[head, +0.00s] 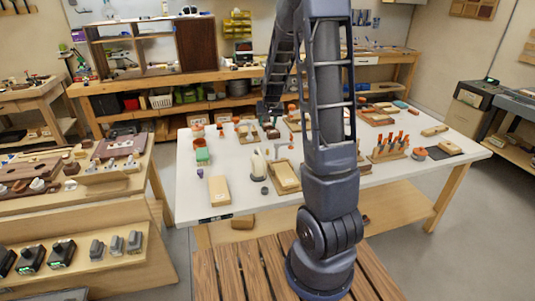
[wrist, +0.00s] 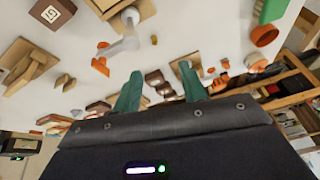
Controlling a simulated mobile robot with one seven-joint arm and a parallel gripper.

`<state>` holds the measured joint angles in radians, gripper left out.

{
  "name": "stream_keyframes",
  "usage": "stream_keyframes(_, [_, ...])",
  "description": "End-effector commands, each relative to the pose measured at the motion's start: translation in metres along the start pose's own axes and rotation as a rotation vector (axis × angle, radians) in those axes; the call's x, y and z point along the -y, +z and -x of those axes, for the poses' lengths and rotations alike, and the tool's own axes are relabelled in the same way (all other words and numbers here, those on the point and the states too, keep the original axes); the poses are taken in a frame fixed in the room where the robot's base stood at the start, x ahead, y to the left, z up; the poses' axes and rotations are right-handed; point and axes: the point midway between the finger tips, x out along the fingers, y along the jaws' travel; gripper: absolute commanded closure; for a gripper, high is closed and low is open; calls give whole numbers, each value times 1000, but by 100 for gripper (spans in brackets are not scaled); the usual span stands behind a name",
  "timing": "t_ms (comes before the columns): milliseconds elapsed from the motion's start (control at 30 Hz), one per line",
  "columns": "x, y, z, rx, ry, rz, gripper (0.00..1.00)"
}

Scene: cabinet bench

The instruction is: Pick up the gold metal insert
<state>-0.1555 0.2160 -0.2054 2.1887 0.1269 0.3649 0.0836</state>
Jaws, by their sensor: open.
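A very small gold-coloured piece (wrist: 154,40), which looks like the gold metal insert, lies on the white tabletop in the wrist view. It is close to the right side of a grey bent metal part (wrist: 130,32). My gripper (wrist: 159,70) shows as two green fingers spread apart with nothing between them. The small piece appears beyond the fingertips, roughly in line with the gap. In the head view I cannot make the insert out, and my arm covers part of the table.
The white table (head: 205,180) is crowded with wooden blocks, small tools and orange-handled pieces. A wooden block (head: 219,190) lies near its front left, and a rack of orange-handled tools (head: 388,150) stands at right. A shelved bench (head: 150,82) stands behind.

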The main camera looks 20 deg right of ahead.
Motion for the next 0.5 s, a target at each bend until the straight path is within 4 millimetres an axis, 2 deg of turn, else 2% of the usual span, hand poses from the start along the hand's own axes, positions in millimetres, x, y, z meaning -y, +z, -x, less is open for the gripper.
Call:
stream_keyframes(33, [0, -3, -17, 4, 10, -3, 58])
stream_keyframes(300, [-4, -19, -96, -8, 57, -21, 58])
stream_keyframes(500, [-6, -23, -134, -18, 82, -24, 58])
